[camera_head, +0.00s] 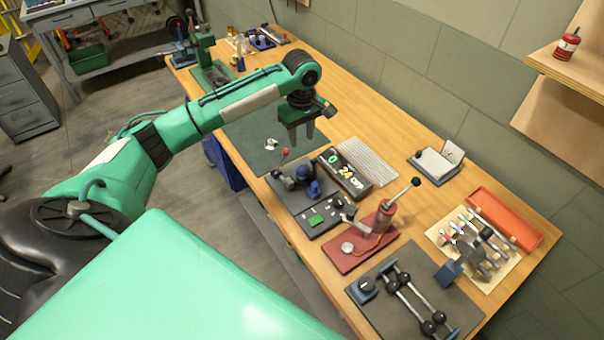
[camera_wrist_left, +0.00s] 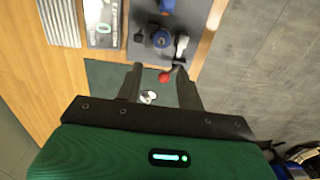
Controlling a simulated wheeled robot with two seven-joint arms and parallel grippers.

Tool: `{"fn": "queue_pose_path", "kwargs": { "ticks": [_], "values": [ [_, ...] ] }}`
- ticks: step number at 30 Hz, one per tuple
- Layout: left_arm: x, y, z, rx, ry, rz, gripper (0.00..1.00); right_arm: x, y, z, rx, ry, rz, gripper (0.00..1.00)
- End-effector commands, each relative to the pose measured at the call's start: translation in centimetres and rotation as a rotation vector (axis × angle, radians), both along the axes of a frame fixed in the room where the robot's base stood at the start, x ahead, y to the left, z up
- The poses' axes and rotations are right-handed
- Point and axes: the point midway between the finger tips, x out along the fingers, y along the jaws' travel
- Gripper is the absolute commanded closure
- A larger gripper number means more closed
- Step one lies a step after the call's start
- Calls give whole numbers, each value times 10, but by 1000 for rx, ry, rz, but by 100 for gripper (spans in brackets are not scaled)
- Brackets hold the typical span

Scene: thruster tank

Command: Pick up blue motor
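I cannot tell for sure which is the task's blue motor. A red-knobbed lever (camera_head: 285,153) rises at the plate's edge. My left gripper (camera_head: 302,141) points down above the bench, beyond the plate, with its fingers apart and empty. My right gripper is not in view.
A green mat (camera_head: 245,142) carries a small silver propeller-like part (camera_head: 270,143). A black box with digits (camera_head: 345,172), a ribbed pale panel (camera_head: 365,160) and a red press with a lever (camera_head: 375,235) crowd the bench nearby. The wall runs along the bench's far side.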

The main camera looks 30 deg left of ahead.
Motion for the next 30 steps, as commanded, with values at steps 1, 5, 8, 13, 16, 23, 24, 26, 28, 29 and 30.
{"fn": "queue_pose_path", "kwargs": {
  "ticks": [1,5,8,13,16,23,24,26,28,29,30],
  "values": [
    [-2,0,-10,1,5,-1,62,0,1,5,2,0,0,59],
    [-2,0,-36,1,4,-1,62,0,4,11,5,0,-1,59],
    [-1,0,-52,1,3,-1,62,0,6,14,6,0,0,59],
    [-1,-1,-65,1,0,-3,62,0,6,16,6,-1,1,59],
    [-2,-1,-71,1,2,-3,62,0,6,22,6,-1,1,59],
    [-4,-4,-104,2,1,-3,62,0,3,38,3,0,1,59],
    [-5,-4,-109,2,1,-3,62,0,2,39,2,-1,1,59],
    [-5,-4,-114,1,1,-3,62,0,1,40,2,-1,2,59],
    [-4,-4,-117,1,-2,-3,62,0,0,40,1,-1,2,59],
    [-4,-4,-118,1,-2,-3,62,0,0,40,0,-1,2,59],
    [-4,-4,-118,1,-2,-4,62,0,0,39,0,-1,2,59]
  ]
}}
